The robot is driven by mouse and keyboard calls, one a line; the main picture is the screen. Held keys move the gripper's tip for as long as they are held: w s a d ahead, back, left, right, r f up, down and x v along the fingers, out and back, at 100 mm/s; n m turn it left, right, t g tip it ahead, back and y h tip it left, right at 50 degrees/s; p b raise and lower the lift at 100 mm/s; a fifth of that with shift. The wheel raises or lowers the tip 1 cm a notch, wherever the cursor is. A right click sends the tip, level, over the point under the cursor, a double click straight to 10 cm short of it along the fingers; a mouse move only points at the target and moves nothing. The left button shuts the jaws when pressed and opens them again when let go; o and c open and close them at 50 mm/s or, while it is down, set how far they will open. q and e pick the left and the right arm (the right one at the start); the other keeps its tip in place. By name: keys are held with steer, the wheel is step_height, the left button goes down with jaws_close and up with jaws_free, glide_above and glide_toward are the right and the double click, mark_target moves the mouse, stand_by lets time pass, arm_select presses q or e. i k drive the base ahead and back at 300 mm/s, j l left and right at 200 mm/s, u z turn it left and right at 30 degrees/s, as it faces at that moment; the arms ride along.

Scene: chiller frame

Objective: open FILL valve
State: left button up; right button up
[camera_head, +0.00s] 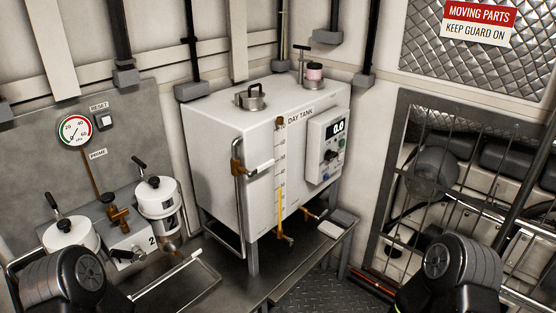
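A white tank labelled DAY TANK (222,150) stands in the middle. No label reading FILL can be made out. A brass valve (236,168) with a pale lever (260,167) sits on a pipe at the tank's left front; the lever points right, roughly level. A small brass fitting (308,214) shows low on the tank's front. A sight tube (281,205) on the front has yellow liquid in its lower part. Neither gripper is in view; only dark links of my arms show at the bottom left and bottom right.
At left are a gauge (75,131), a RESET button (104,121) and two white canisters (158,198) with black levers. A barred guard (470,130) covers machinery at right.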

mark_target(262, 167)
steer(key=u, duration=1.35)
steer(key=k+l+u, duration=0.2)
steer(key=l, duration=0.3)
steer(key=k, duration=0.1)
